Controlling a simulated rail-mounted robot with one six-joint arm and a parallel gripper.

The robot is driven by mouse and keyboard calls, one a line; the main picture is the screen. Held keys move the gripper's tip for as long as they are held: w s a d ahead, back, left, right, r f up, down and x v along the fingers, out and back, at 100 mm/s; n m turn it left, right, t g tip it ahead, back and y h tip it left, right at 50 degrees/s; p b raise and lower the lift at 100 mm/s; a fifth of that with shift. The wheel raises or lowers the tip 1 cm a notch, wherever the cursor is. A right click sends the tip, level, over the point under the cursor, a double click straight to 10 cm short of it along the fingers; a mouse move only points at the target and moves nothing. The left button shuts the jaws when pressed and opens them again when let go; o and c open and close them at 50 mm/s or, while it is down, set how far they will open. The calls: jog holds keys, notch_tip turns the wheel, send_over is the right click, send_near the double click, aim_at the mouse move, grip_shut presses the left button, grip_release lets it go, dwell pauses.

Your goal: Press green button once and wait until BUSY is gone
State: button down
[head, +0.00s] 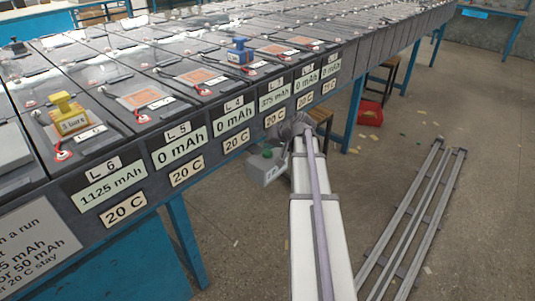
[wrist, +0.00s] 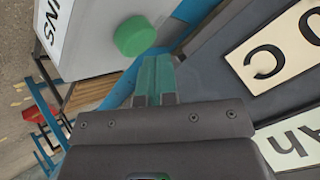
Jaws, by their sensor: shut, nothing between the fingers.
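The green button (wrist: 135,37) is a round cap standing out from a pale box (wrist: 95,30) in the wrist view. In the head view the button (head: 267,151) sits on top of the grey box (head: 265,173), below the row edge. My gripper (wrist: 155,58) is shut and empty, with its teal fingertips just beside the button's lower edge; I cannot tell whether they touch. In the head view my arm's end is beside the box and the fingers cannot be made out. The box label is partly cut off, and no BUSY text is readable.
The L6 display (head: 112,187) reads 1125 mAh. A red box (head: 369,113) and floor rails (head: 415,215) lie to the right.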

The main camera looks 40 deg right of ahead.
aim_at(269, 152)
jog(key=shift+f+b, duration=0.4)
jog(key=shift+f, duration=0.15)
dwell(0.5)
dwell(0.4)
jog(key=shift+r+p, duration=0.85)
notch_tip(269, 152, up, 5)
jog(key=p, duration=0.5)
jog(key=shift+r, duration=0.15)
